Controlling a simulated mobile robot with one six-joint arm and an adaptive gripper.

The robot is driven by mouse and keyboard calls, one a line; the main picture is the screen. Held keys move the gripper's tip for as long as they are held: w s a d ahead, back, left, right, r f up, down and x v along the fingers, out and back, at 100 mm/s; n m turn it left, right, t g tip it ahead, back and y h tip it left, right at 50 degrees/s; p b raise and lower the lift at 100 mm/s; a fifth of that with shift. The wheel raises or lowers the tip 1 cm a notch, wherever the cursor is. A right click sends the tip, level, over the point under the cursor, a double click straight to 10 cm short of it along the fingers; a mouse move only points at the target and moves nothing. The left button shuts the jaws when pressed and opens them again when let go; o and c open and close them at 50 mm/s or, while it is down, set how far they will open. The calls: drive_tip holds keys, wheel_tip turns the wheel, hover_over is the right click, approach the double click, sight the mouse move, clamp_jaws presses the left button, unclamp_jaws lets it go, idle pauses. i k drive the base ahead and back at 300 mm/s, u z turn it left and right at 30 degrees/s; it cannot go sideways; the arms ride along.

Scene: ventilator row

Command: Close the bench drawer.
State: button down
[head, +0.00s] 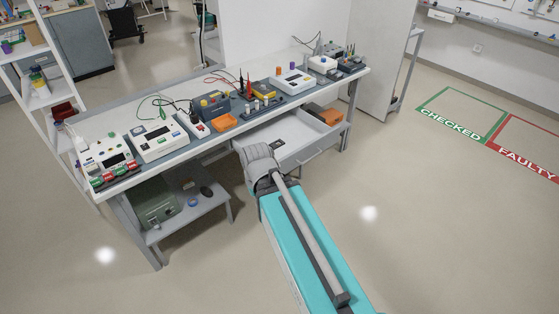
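The bench drawer (290,129) is pulled out from under the long workbench (179,151), near its right half. It is a pale, shallow, open-topped drawer, and its grey front (311,155) faces the floor on my side. A small dark item lies inside it, and an orange item (331,116) shows at its right end. My grey arm joint (262,164) appears just in front of the drawer's left end and covers part of it. I cannot tell whether they touch. My gripper's fingers cannot be made out.
A lower shelf (188,214) at left holds a green-grey box (157,206). Bench legs stand either side. The floor right of the drawer is open, toward the green CHECKED (451,126) and red FAULTY (527,162) areas.

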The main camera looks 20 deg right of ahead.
sight(296, 137)
drive_tip(key=i, duration=0.85)
drive_tip(key=z, duration=0.05)
